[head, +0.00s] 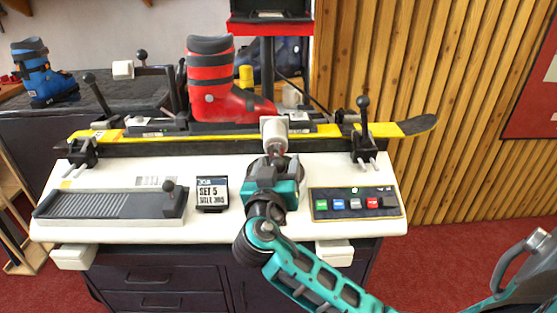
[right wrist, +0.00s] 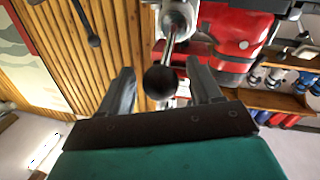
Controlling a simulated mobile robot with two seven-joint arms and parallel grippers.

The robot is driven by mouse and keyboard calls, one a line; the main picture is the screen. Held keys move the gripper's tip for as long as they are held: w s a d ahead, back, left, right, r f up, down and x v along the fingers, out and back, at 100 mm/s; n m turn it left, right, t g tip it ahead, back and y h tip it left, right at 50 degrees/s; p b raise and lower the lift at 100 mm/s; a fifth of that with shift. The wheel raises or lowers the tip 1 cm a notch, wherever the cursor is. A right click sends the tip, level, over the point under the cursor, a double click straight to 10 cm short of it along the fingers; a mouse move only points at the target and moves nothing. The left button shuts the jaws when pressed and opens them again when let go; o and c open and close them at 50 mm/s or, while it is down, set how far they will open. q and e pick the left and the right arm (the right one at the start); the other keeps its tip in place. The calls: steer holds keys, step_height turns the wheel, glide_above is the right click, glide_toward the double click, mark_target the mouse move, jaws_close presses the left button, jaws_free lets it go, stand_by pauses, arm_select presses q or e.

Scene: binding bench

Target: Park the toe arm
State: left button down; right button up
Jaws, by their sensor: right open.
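What looks like the toe arm (head: 274,129) shows as a pale cylinder with a metal rod in front of the red ski boot's (head: 208,75) toe. In the right wrist view its metal rod (right wrist: 170,47) ends in a dark ball knob (right wrist: 160,82). My right gripper (head: 273,163) is open just below and in front of it. In the right wrist view the knob sits between the two spread fingers of the right gripper (right wrist: 163,90), with gaps on both sides. In the head view the gripper hides the knob. My left gripper is not in view.
A yellow ski (head: 415,126) lies along the bench under the boot. Clamp levers (head: 362,110) stand at both ends. Another arm with a pale block (head: 122,70) stands at left. A button panel (head: 353,202) and a small display sign (head: 212,193) flank my gripper.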

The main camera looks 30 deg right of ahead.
steer(key=shift+c, duration=0.4)
jaws_close()
stand_by(0.4)
